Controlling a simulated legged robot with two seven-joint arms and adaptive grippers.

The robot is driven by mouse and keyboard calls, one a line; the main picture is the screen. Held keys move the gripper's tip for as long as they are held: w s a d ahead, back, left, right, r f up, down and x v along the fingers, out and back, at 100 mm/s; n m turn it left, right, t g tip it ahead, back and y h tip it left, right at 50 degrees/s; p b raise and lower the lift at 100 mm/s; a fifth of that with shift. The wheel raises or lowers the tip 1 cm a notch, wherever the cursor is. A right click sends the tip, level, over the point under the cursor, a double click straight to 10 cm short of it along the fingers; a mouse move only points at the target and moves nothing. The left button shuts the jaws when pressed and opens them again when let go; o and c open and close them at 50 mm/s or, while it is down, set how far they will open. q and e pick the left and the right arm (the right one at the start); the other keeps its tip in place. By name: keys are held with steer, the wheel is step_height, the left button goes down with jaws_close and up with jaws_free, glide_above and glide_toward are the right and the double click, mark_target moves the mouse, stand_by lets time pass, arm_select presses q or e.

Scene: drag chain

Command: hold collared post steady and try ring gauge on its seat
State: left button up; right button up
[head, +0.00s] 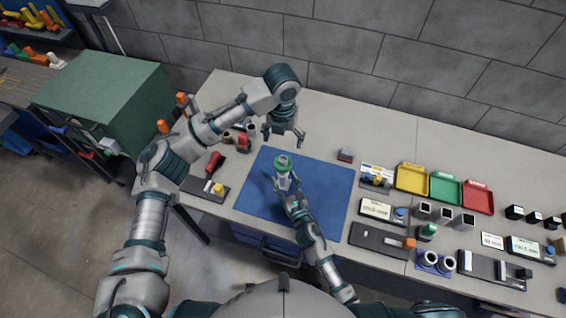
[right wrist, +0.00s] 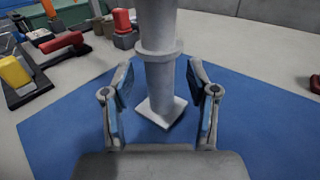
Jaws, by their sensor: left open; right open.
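The grey collared post (head: 283,181) stands upright on the blue mat, and a green ring (head: 283,161) shows at its top; how it sits there is too small to tell. In the right wrist view the post (right wrist: 160,85) has a collar and a square base on the mat; its top is out of that view. My right gripper (head: 289,192) is open, with its fingers (right wrist: 159,90) on either side of the post below the collar and gaps showing. My left gripper (head: 284,138) is open and empty, pointing down beyond the post, apart from the ring.
The blue mat (head: 325,190) is mostly bare. A red-handled tool (head: 213,163) and a dark tray (head: 195,186) lie to its left. A small grey block (head: 345,155) lies behind. Yellow (head: 411,179), green and red bins and several trays with parts fill the right side.

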steer(key=v, duration=1.1)
steer(key=shift+s+d+f, duration=0.1)
steer(key=shift+s, duration=0.15)
